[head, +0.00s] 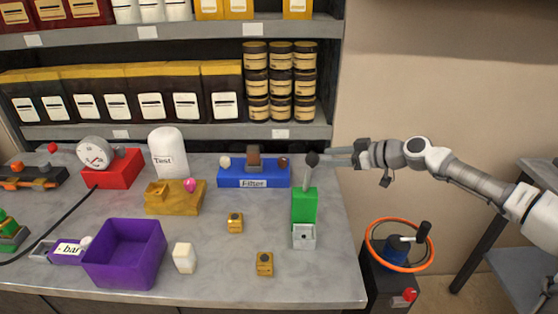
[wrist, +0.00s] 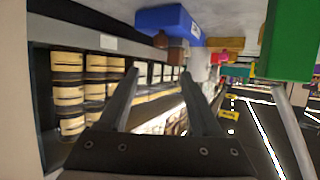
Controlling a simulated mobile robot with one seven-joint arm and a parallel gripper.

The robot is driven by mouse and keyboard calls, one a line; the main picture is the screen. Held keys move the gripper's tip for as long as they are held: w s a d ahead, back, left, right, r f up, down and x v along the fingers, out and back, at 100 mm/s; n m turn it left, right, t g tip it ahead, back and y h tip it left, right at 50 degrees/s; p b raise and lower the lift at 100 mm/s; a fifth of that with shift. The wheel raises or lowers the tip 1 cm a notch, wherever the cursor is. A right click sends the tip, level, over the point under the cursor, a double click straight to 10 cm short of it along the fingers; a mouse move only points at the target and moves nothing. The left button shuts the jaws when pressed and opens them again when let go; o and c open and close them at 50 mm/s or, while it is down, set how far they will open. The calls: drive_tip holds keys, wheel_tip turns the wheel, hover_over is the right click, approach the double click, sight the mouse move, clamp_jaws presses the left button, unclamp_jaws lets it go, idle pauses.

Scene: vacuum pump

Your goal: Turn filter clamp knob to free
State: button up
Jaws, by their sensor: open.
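The blue filter block (head: 254,173), labelled "Filter", sits at the back of the table. It carries a pale round knob (head: 225,162) on the left, a brown square piece (head: 254,158) in the middle and a brown round knob (head: 283,162) on the right. I cannot tell which is the clamp knob. In the wrist view the blue block (wrist: 168,20) is at the top, turned sideways. My gripper (head: 338,155) is open and empty, to the right of the block and apart from it. Its fingers (wrist: 160,78) point left, toward the block's side.
A green device (head: 304,205) with an upright dark-topped lever (head: 312,159) stands between my gripper and the filter block. It also shows in the wrist view (wrist: 290,40). Shelves with jars (head: 281,80) rise behind.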

sight(283, 159)
drive_tip(key=b+x, duration=0.1)
drive_tip(key=x, duration=1.5)
drive_tip(key=shift+w+f, duration=0.15)
drive_tip(key=shift+f, duration=0.05)
drive_tip(key=shift+c, duration=0.2)
clamp_jaws()
